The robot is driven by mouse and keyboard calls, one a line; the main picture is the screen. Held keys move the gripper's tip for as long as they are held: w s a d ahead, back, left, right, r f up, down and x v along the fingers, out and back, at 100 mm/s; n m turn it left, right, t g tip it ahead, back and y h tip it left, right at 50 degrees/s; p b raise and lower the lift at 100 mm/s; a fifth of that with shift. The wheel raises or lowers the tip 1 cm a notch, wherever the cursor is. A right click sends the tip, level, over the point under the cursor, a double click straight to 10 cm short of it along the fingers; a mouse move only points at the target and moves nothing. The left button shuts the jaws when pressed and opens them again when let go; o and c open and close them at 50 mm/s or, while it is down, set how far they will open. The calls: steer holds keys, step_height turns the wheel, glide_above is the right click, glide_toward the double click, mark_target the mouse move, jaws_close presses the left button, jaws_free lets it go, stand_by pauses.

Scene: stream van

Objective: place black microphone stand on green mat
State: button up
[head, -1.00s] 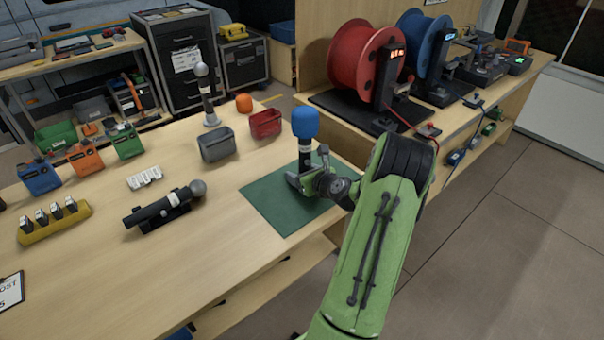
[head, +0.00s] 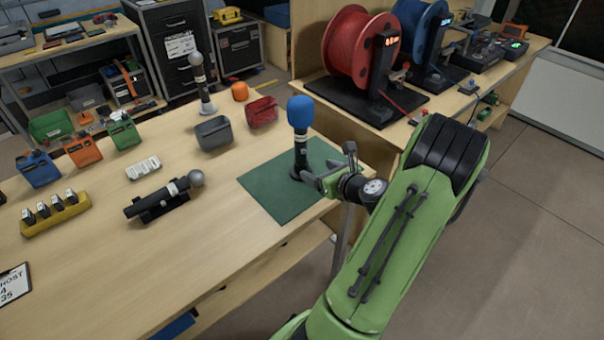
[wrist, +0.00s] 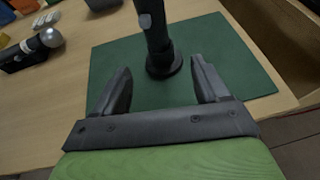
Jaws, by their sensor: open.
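The black microphone stand (head: 300,158) with a blue foam top stands upright on the green mat (head: 270,197). In the wrist view the stand's round base (wrist: 164,66) rests on the mat (wrist: 225,55), just beyond my fingertips. My gripper (head: 318,178) is open, with a finger to each side of the stand's line and clear of it. In the wrist view the open gripper (wrist: 163,82) shows nothing between its fingers. The upper part of the stand is cut off in the wrist view.
A grey bin (head: 214,132) and a red bin (head: 262,112) stand behind the mat. A black microphone (head: 163,198) lies in a cradle to the left. A second upright microphone (head: 202,85) stands farther back. The table's edge is close to the mat's right side.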

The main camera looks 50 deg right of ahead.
steer(key=w+a+r+n+g+y, duration=0.2)
steer(key=w+a+r+n+y, duration=0.15)
steer(key=a+n, duration=0.7)
steer(key=w+a+r+n+g+y, duration=0.2)
steer(key=w+a+n, duration=0.3)
steer(key=a+n, duration=0.5)
steer(key=s+a+r+n+g, duration=0.3)
steer(key=s+a+n, duration=0.2)
steer(key=a+n, duration=0.45)
steer(key=s+a+r+n, duration=0.4)
steer(key=s+a+n, duration=0.2)
steer(key=s+n, duration=0.4)
steer(key=shift+s+a+h, duration=0.35)
steer(key=shift+s+h, duration=0.1)
steer(key=shift+s, duration=0.45)
